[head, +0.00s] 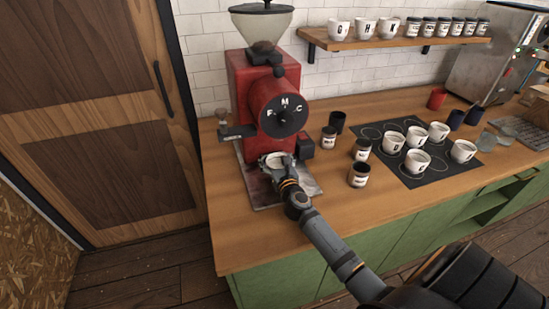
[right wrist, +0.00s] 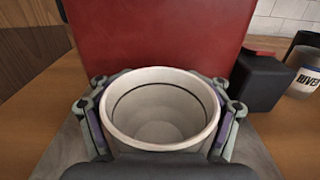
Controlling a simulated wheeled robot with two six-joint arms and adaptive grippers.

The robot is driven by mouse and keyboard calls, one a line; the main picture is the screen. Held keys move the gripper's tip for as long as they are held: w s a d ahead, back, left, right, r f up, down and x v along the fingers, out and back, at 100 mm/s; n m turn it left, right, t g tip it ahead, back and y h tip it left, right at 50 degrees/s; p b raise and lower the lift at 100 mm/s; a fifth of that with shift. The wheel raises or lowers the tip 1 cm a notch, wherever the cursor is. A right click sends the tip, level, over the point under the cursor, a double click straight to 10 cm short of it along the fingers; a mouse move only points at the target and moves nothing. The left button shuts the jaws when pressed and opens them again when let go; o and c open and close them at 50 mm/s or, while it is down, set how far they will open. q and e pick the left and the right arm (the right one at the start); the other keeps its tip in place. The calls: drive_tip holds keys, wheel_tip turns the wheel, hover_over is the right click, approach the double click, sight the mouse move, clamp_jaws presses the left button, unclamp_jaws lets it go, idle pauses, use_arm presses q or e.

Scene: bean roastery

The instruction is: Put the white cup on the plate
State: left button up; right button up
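The white cup (right wrist: 160,141) is upright and empty in the right wrist view, between the fingers of my right gripper (right wrist: 162,112). The fingers lie close against both sides of it, so the gripper looks shut on the cup. In the head view the cup (head: 276,159) shows at the end of my right gripper (head: 283,171), in front of the red grinder. The grey plate (head: 262,197) lies at the grinder's foot, below the cup. I cannot tell whether the cup's base touches it; the base is hidden. My left gripper is not in view.
The red grinder (head: 284,103) stands right behind the cup. Dark jars (head: 359,175) stand to the right. Several other white cups (head: 417,160) stand on a black mat (head: 429,179). A shelf (head: 400,42) with cups hangs above. The counter's front left (head: 240,245) is clear.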

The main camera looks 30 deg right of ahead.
drive_tip(key=o, duration=0.3)
drive_tip(key=shift+r, duration=0.3)
drive_tip(key=v, duration=0.5)
drive_tip(key=b+v, duration=0.1)
drive_tip(key=v, duration=0.5)
drive_tip(key=shift+s+f, duration=0.2)
drive_tip(key=shift+f, duration=0.05)
drive_tip(key=shift+s+a+r, duration=0.1)
drive_tip(key=shift+s+a, duration=0.05)
drive_tip(key=shift+s, duration=0.15)
